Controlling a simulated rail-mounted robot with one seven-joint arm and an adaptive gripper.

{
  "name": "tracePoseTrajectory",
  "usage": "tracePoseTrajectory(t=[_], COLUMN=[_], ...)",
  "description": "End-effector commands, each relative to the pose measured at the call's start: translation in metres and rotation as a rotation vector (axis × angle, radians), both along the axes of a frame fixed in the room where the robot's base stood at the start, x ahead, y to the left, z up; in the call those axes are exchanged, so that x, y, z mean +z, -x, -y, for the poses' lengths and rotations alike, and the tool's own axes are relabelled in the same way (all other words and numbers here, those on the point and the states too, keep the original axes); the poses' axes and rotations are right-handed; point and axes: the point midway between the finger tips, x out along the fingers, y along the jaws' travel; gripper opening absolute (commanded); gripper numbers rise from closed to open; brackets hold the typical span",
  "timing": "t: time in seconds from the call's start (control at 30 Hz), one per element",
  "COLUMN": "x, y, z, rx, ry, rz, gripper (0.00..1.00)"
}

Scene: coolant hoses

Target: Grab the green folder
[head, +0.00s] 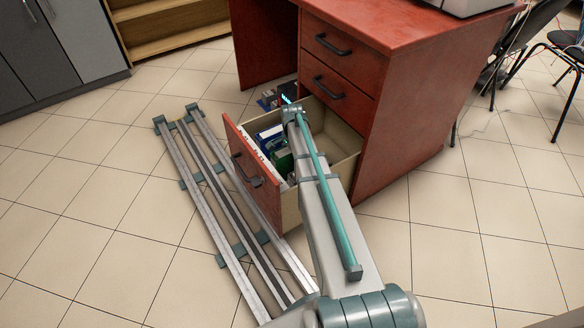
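A green folder (283,160) stands in the open bottom drawer (291,210) of the red desk. My arm covers part of the folder and the drawer's inside. A blue item (270,138) and white folders or papers (255,147) are in the drawer with it, nearer the drawer's front. My arm reaches over the drawer, and its wrist end is above the far part of the drawer. My gripper's fingers cannot be made out. A small dark cluster shows just left of the wrist end, and I cannot tell whether it is part of my gripper.
The red desk (408,110) stands over the drawer, with two shut drawers above it. A floor rail (215,190) runs along the left of the drawer. Black chairs (530,30) are at the right. Grey cabinets (80,40) and a wooden shelf (170,25) are at the back left.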

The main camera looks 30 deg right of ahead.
Motion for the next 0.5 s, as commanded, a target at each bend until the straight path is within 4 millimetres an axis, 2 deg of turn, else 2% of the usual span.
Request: tracePoseTrajectory(t=[0.03,0.4,0.5], x=[0.0004,0.0005,0.0005], y=[0.0,0.0,0.0], z=[0.0,0.0001,0.0], rx=[0.0,0.0,0.0], ry=[0.0,0.0,0.0], rz=[0.0,0.0,0.0], gripper=[0.74,0.13,0.0])
